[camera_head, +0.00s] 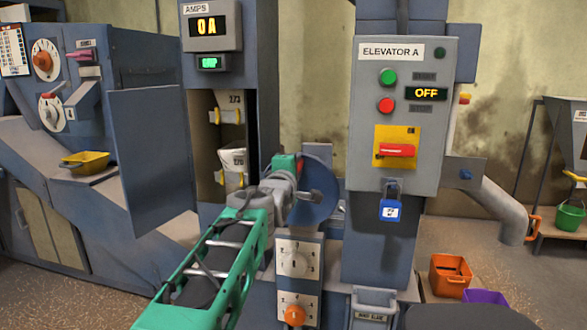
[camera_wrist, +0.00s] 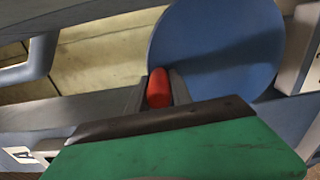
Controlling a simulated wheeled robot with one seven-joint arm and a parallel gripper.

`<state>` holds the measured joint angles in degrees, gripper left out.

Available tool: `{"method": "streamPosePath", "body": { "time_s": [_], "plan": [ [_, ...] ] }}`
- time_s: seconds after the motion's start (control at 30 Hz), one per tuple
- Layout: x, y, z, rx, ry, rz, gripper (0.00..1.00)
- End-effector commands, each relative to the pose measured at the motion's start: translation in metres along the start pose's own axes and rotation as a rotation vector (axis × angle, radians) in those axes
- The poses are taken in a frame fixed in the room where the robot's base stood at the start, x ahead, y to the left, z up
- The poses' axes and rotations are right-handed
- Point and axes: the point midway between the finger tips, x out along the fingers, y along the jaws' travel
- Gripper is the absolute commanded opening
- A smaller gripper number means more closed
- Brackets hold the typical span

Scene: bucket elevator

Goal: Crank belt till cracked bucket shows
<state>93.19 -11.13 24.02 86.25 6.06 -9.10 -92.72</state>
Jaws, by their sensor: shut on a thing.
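The crank is a blue disc (camera_head: 318,190) with a red handle (camera_wrist: 159,88); the disc also fills the upper middle of the wrist view (camera_wrist: 215,45). My gripper (camera_wrist: 160,80) is shut on the red handle, with a grey finger on each side. In the head view my gripper hides most of the handle. The elevator's inspection opening (camera_head: 203,150) is open, left of the crank. A whitish bucket (camera_head: 233,160) shows in its lower part, and another bucket (camera_head: 236,105) with a number mark shows above. I cannot tell whether either is cracked.
An open blue door (camera_head: 152,150) stands left of the opening. The AMPS display (camera_head: 206,26) reads 0A. The ELEVATOR A panel (camera_head: 400,115) reads OFF, with a blue padlock (camera_head: 390,207) below its red switch handle. An orange bin (camera_head: 450,275) stands at right.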

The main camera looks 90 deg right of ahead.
Motion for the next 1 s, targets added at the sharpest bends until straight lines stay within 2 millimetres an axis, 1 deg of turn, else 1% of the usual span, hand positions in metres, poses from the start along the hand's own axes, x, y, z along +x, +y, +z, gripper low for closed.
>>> {"method": "streamPosePath", "body": {
  "time_s": [0.03,0.33,0.37,0.6,0.87,0.97,1.0],
  "plan": [
    [-0.001,0.004,-0.001,0.002,0.003,0.007,0.00],
    [-0.001,0.004,-0.001,0.003,0.003,0.007,0.00],
    [-0.001,0.004,-0.001,0.003,0.003,0.007,0.29],
    [0.000,0.002,0.000,0.002,0.001,0.003,0.48],
    [-0.002,0.001,0.000,0.002,0.000,0.002,0.48],
    [-0.013,0.002,0.000,0.002,0.000,0.003,0.48],
    [-0.020,0.002,0.000,0.002,0.001,0.003,0.48]
  ]
}}
